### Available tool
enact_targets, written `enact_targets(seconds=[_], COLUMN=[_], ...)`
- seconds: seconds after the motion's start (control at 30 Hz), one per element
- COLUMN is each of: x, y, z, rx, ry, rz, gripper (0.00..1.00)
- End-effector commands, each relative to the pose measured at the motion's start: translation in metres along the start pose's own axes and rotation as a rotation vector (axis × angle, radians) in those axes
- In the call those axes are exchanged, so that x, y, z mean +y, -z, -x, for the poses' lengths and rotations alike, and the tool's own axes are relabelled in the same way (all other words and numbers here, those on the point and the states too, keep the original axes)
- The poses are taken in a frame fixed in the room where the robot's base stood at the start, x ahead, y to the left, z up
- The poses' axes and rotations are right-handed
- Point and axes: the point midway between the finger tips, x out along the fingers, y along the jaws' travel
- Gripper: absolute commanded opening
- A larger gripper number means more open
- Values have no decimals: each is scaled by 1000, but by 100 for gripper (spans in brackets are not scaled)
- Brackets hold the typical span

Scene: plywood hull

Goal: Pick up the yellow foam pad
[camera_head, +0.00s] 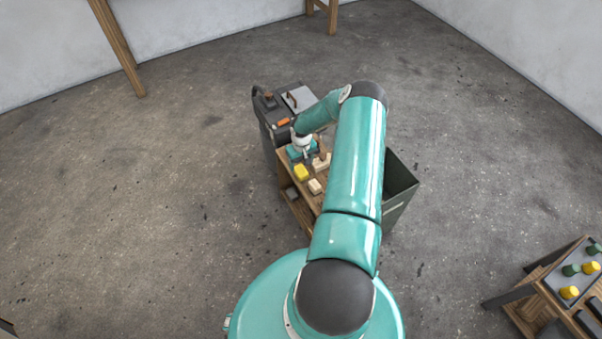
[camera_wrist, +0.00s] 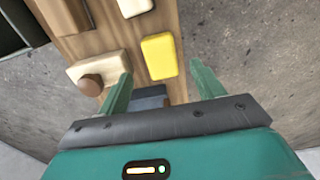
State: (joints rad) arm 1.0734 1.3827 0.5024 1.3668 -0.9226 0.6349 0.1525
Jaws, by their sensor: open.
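The yellow foam pad (camera_wrist: 159,56) lies on the wooden bench top, close to its edge, in the wrist view. It also shows in the head view (camera_head: 301,172), just in front of my gripper. My gripper (camera_wrist: 160,82) is open and empty, with its two green fingers apart. The pad appears between and beyond the fingertips in the wrist view. I cannot tell the height of the fingers above the bench. In the head view my arm hides part of the bench, and the fingertips are hard to make out.
A pale block with a brown knob (camera_wrist: 92,75) lies close to the left finger. A cream block (camera_wrist: 134,7) lies farther along the bench (camera_wrist: 110,42). A dark cabinet (camera_head: 268,125) stands behind, and a green bin (camera_head: 398,190) is at right. Open floor lies left.

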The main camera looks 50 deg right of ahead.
Motion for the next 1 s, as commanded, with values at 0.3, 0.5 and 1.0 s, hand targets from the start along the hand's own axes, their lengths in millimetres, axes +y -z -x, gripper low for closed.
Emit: enact_targets(seconds=[0.3, 0.5, 1.0], x=[-2, -2, -1], y=[0, 1, 1], z=[-29, -53, -58], rx=[-1, 0, 0], ry=[3, 1, -1], rz=[-1, -2, 0], gripper=[67, 67, 32])
